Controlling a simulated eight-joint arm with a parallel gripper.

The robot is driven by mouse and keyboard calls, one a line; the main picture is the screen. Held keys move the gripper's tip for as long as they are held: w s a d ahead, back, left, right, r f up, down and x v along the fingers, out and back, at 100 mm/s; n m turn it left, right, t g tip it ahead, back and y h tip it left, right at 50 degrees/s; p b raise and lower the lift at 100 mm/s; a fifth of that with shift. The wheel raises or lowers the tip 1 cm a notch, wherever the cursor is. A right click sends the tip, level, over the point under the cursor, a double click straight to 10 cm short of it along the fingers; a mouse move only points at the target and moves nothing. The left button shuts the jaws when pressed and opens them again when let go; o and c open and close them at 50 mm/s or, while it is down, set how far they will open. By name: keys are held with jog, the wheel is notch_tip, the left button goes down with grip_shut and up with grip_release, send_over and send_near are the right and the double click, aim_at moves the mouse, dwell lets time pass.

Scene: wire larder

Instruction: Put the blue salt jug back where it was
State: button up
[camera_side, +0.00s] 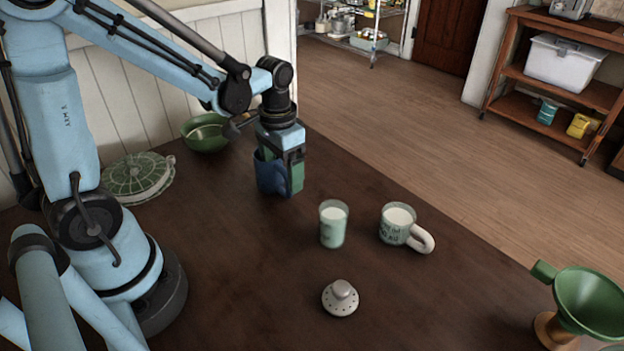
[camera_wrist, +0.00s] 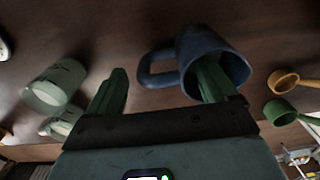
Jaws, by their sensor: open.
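The blue salt jug (camera_side: 267,178) stands on the dark table below my gripper (camera_side: 284,172), partly hidden behind a green finger in the side view. In the wrist view the jug (camera_wrist: 232,68) shows its open mouth, and its handle points left. My gripper (camera_wrist: 163,68) is open there. The right finger overlaps the jug's mouth and looks to reach into it. The left finger is outside, left of the handle, with a gap to it. Whether either finger touches the jug I cannot tell.
A cup (camera_side: 333,230) and a mug (camera_side: 396,228), both with white contents, stand right of the jug. A white perforated knob piece (camera_side: 340,299) lies in front. A green bowl (camera_side: 203,136) and patterned dish (camera_side: 138,180) are left. A green funnel (camera_side: 592,303) is front right.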

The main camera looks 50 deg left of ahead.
notch_tip(320, 180, up, 9)
jog(key=shift+f, duration=0.1)
jog(key=shift+s+d+r+t, duration=0.2)
jog(key=shift+s+d+t, duration=0.1)
jog(key=shift+t, duration=0.1)
jog(key=shift+s+d+f+t, duration=0.1)
jog(key=shift+s+d+t, duration=0.45)
jog(key=shift+t, duration=0.5)
jog(key=shift+s+d+t, duration=0.4)
jog(key=shift+d+t, duration=0.15)
jog(key=shift+t, duration=0.55)
jog(key=shift+s+d+f+t, duration=0.1)
jog(key=shift+s+d+t, duration=0.45)
jog(key=shift+t, duration=0.5)
jog(key=shift+w, duration=0.1)
